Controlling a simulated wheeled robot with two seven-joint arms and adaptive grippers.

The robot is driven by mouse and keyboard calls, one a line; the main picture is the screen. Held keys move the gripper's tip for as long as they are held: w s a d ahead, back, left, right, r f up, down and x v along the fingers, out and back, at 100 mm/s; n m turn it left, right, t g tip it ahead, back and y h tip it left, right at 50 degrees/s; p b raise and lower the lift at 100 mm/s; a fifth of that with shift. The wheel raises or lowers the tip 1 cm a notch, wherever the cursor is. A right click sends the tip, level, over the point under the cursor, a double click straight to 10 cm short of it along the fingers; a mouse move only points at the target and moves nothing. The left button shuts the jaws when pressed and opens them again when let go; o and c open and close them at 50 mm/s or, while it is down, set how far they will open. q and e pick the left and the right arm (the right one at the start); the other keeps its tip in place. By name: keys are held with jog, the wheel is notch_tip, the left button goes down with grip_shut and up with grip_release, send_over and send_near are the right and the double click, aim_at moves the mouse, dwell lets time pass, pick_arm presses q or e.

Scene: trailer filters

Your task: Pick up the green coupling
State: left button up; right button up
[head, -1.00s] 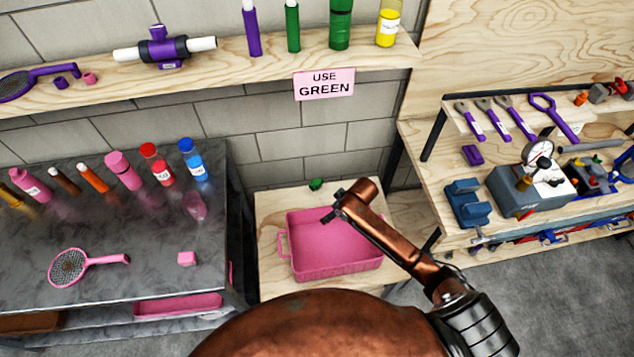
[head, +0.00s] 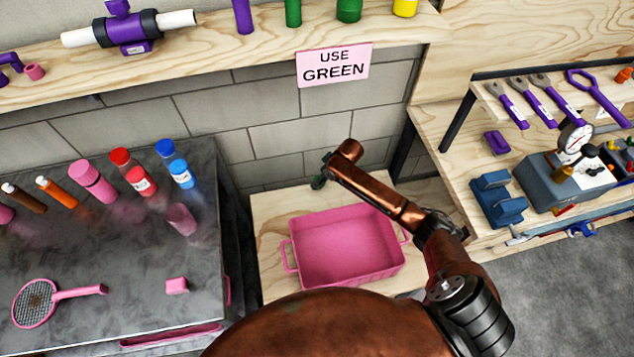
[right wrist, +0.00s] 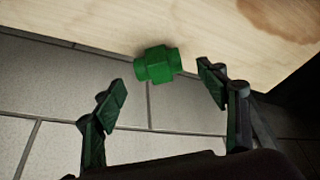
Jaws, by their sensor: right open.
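The green coupling (right wrist: 157,65) shows in the right wrist view, lying near the edge of a light wooden surface. It has a wider middle and two short ends. My right gripper (right wrist: 163,90) is open, with its fingers spread on either side of the view and the coupling just beyond and between the tips. Nothing is between the fingers. In the head view my right gripper (head: 321,174) is behind the pink tray, over the back of the low wooden table; it largely hides the coupling there. My left gripper is not in view.
The pink tray (head: 348,252) stands on the low wooden table (head: 268,222) in front of the gripper. A brick wall (head: 276,137) is close behind. A dark bench (head: 130,262) with bottles is at left, and a wooden workbench (head: 445,140) at right.

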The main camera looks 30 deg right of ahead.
jog(key=b+x, duration=0.1)
jog(key=x, duration=0.3)
jog(key=shift+w+d+f+b, duration=0.1)
jog(key=shift+b, duration=0.3)
jog(key=shift+w+f, duration=0.1)
jog(key=shift+f, duration=0.05)
jog(key=c, duration=0.6)
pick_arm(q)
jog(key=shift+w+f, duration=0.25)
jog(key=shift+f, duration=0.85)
pick_arm(e)
jog(key=c, duration=0.7)
jog(key=shift+c, duration=0.2)
